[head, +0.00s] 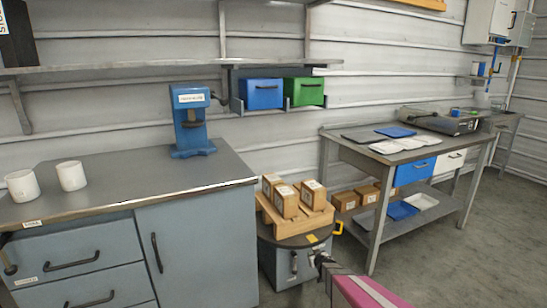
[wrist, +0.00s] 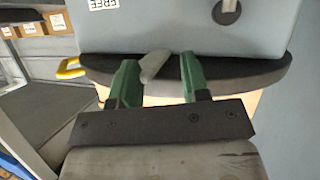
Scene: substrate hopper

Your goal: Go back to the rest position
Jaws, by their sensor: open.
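My gripper (head: 320,262) is low at the bottom of the head view, in front of the grey cabinet (head: 290,268) with the dark top. My arm reaches up to it from the lower right. In the wrist view its two green fingers (wrist: 160,82) are apart. A pale rounded piece (wrist: 154,66) shows between them against the dark edge of the cabinet top (wrist: 240,72); I cannot tell what it is or whether a finger touches it. The cabinet's grey face, with an upside-down "FREE" label (wrist: 104,4), lies beyond the fingers.
Several cartons (head: 286,200) stand on a wooden pallet (head: 300,225) on the cabinet. A yellow handle (head: 338,228) sticks out at its right. A workbench (head: 130,172) with a blue press (head: 192,125) is left; a table (head: 365,150) with trays is right. Floor (head: 455,255) is free at lower right.

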